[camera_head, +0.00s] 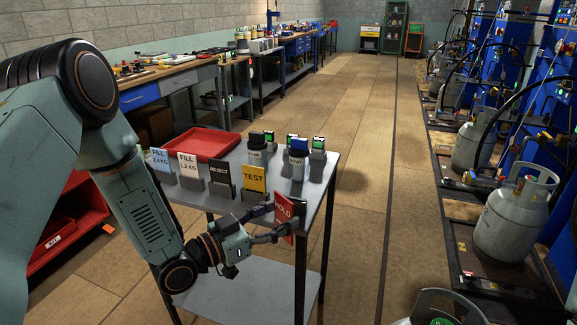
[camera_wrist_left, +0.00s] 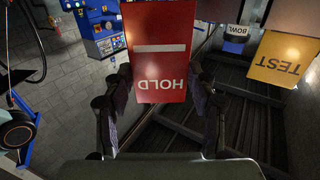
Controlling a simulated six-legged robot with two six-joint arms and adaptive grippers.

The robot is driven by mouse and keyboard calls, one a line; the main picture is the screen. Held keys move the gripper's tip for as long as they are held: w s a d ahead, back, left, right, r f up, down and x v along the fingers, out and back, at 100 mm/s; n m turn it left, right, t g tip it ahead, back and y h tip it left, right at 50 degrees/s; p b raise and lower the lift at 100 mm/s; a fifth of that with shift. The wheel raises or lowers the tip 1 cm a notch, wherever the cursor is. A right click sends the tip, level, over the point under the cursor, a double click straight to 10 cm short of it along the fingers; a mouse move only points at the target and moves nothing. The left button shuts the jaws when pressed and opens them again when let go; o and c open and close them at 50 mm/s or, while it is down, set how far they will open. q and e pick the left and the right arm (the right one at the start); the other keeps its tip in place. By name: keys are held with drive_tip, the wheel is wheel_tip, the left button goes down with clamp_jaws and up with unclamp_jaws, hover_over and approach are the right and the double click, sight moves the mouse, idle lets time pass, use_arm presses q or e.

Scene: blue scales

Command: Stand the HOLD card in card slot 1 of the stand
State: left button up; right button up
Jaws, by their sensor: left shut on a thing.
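The red HOLD card (camera_head: 284,211) is at the front right corner of the grey table. My left gripper (camera_head: 266,223) is shut on it. In the left wrist view the HOLD card (camera_wrist_left: 157,50) shows upside down between the two fingers (camera_wrist_left: 160,95). A row of cards stands upright in dark holders along the table's front: blue FILL (camera_head: 160,160), white FILL (camera_head: 188,164), black REJECT (camera_head: 220,175) and yellow TEST (camera_head: 254,179). I cannot tell which holder is slot 1, or whether the HOLD card touches a holder. My right gripper is not in view.
A red tray (camera_head: 207,143) lies at the back left of the table (camera_head: 328,172). Bottles (camera_head: 297,165) and small devices with green screens (camera_head: 318,145) stand behind the cards. Gas cylinders (camera_head: 512,220) line the right side.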

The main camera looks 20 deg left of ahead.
use_arm(q)
drive_tip(key=w+r+n+t+y+b, duration=0.2)
drive_tip(key=w+r+n+y, duration=0.4)
drive_tip(key=w+y, duration=0.4)
drive_tip(key=shift+w+a+r+n+t+b, duration=0.2)
drive_tip(key=shift+r+n+t+b, duration=0.2)
drive_tip(key=shift+r+t, duration=0.25)
drive_tip(key=shift+a+r, duration=0.1)
drive_tip(key=shift+r, duration=0.05)
drive_tip(key=shift+f+b, duration=2.2)
drive_tip(key=shift+f, duration=1.15)
drive_tip(key=shift+f+b, duration=0.6)
drive_tip(key=shift+f, duration=0.3)
drive_tip(key=o, duration=1.1)
